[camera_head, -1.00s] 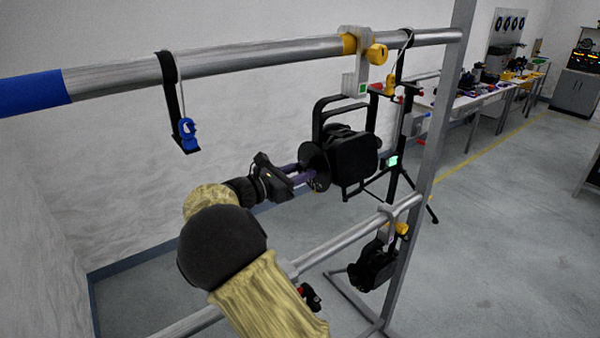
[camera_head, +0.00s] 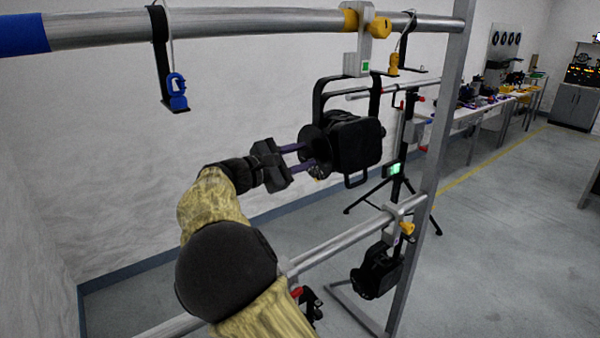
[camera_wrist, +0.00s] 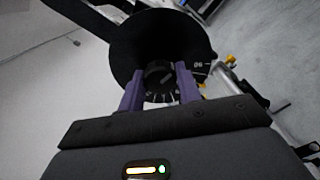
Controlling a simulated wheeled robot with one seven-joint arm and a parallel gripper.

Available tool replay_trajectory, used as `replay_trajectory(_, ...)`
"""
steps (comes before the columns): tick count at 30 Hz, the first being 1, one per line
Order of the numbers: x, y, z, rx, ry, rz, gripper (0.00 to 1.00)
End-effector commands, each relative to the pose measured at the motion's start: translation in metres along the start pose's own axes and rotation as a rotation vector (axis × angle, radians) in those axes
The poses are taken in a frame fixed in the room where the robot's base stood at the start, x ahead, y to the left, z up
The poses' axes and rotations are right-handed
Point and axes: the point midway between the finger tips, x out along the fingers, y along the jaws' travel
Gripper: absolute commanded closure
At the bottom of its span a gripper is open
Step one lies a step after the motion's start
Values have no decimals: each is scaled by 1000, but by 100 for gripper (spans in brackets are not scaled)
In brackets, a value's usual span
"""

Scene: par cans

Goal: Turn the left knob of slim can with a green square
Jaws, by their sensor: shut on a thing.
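The slim can (camera_head: 352,143) is black and hangs by its yoke from a clamp with a green square (camera_head: 365,66) on the upper rail. Its left side carries a round black disc (camera_head: 313,143), which also shows in the wrist view (camera_wrist: 120,50). My gripper (camera_head: 304,157) reaches the disc from the left. In the wrist view the purple fingers of my gripper (camera_wrist: 160,82) are shut on the dark left knob (camera_wrist: 158,78), one finger on each side. White scale marks sit around the knob.
A second black can (camera_head: 377,270) hangs from the lower rail (camera_head: 345,236). A grey upright post (camera_head: 440,150) and a tripod stand (camera_head: 397,180) are to the right.

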Motion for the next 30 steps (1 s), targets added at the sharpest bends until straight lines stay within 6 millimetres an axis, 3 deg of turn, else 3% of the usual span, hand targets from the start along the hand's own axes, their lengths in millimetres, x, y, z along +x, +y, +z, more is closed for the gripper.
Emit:
replay_trajectory(15,0,-4,-4,459,0,2,89)
replay_trajectory(30,0,-2,-1,616,-1,0,89)
